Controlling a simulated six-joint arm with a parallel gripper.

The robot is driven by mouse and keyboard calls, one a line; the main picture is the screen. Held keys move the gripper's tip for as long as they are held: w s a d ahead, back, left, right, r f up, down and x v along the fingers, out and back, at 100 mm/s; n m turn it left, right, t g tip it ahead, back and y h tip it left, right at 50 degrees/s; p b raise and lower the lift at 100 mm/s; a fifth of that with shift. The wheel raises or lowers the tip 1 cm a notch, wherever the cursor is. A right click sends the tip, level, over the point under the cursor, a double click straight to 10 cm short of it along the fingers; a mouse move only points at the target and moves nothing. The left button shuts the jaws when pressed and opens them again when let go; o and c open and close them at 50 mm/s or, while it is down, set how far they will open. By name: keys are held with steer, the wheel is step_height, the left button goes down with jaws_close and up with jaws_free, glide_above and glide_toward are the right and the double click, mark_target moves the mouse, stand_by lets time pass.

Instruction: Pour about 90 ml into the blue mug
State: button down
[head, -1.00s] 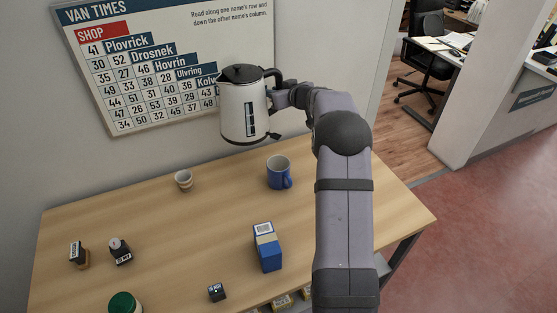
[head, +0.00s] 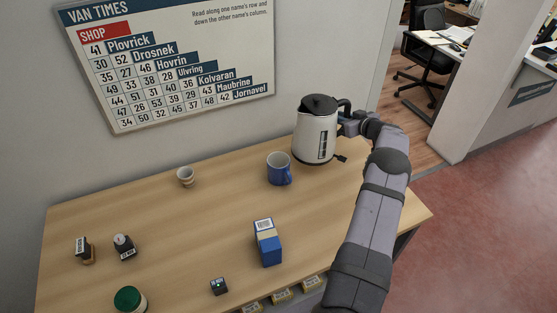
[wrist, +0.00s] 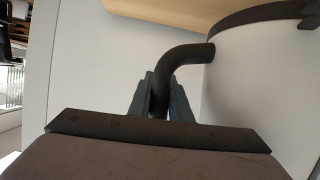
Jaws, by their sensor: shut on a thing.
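The white kettle (head: 314,138) with a black lid and black handle is upright at the back right of the table, to the right of the blue mug. I cannot tell whether its base touches the table. My gripper (head: 346,122) is shut on the kettle's handle. In the wrist view the gripper's fingers (wrist: 161,98) close around the dark curved handle (wrist: 180,60), with the white kettle body (wrist: 255,85) to the right. The blue mug (head: 279,170) stands upright on the table, its handle toward the lower right. The level inside the mug cannot be made out.
On the wooden table (head: 190,230) are a small pale cup (head: 186,176), a blue box (head: 268,243), two stamps (head: 124,247) (head: 84,250), a green-lidded jar (head: 130,299) and a small dark device (head: 219,286). The table's middle is clear.

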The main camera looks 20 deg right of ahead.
steer(key=shift+m+h, duration=0.3)
steer(key=shift+s+d+f, duration=0.65)
steer(key=shift+d+f, duration=0.25)
steer(key=shift+f, duration=0.05)
steer(key=shift+s+d+f, duration=0.65)
steer(key=shift+d+f, duration=0.25)
steer(key=shift+f, duration=0.05)
